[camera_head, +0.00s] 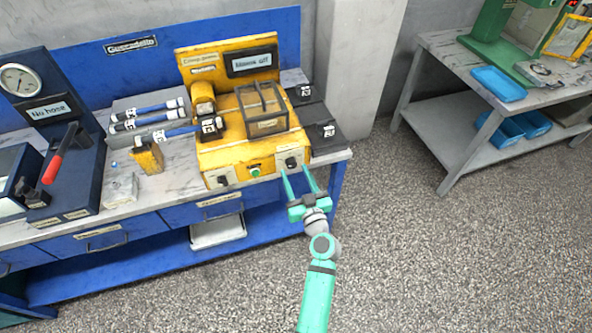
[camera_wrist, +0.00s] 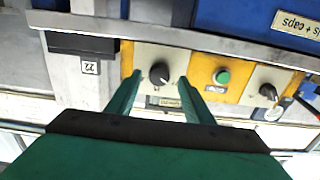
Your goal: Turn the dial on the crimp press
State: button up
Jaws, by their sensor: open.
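The yellow crimp press (camera_head: 225,155) stands on the blue workbench, with its clear-windowed guard (camera_head: 262,108) in the middle. Its front panel carries a black dial on a pale plate at the right (camera_head: 291,162), a green button (camera_head: 254,171) and another black knob at the left (camera_head: 222,181). My gripper (camera_head: 299,170) is open in front of the right dial. In the wrist view, upside down, that dial (camera_wrist: 159,73) sits between my two fingertips (camera_wrist: 158,76), with a visible gap on both sides. The green button (camera_wrist: 222,77) and other knob (camera_wrist: 267,91) lie to the right.
A display on the press reads "Mains off" (camera_head: 250,62). Dark labelled blocks (camera_head: 322,130) sit right of the press. Several hoses (camera_head: 150,113) lie left of it, beside a red-handled tester (camera_head: 58,160). Open floor (camera_head: 420,250) lies to the right, before a grey table (camera_head: 440,45).

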jog(key=shift+x, duration=1.1)
jog(key=c, duration=1)
jog(key=shift+d, duration=0.15)
jog(key=shift+c, duration=0.2)
